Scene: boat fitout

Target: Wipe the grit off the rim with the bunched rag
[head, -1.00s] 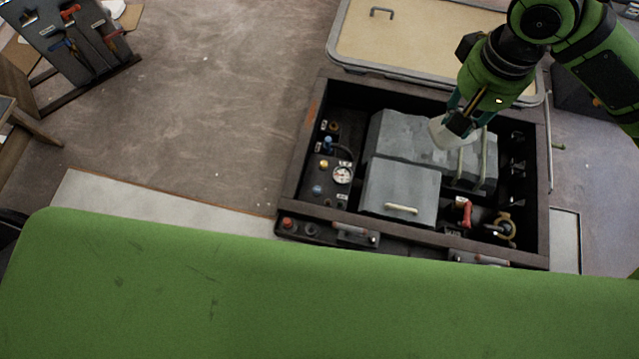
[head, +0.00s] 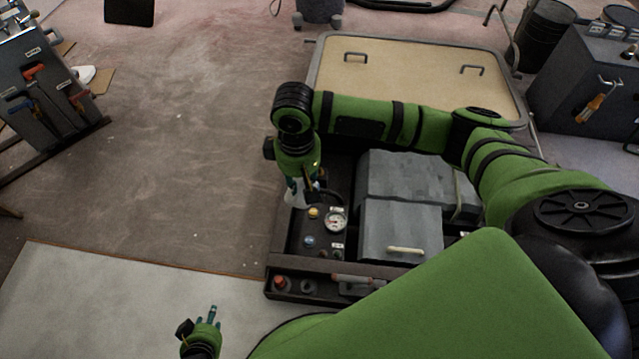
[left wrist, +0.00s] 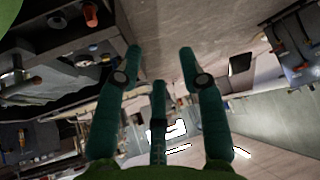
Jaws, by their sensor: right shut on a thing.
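The dark rim (head: 279,240) frames an open compartment holding grey boxes. My right gripper (head: 298,188) points down at the left side of the rim, towards its far corner. Grit is too small to make out. My left gripper (head: 211,314) is low in the head view, left of the compartment and away from the rim. In the left wrist view its fingers (left wrist: 160,60) are spread and empty.
Inside the compartment are a round gauge (head: 336,221), knobs and a grey box (head: 400,230) with a handle. A tan hatch panel (head: 415,75) lies behind it. A tool board (head: 40,85) stands at far left. The floor between is clear.

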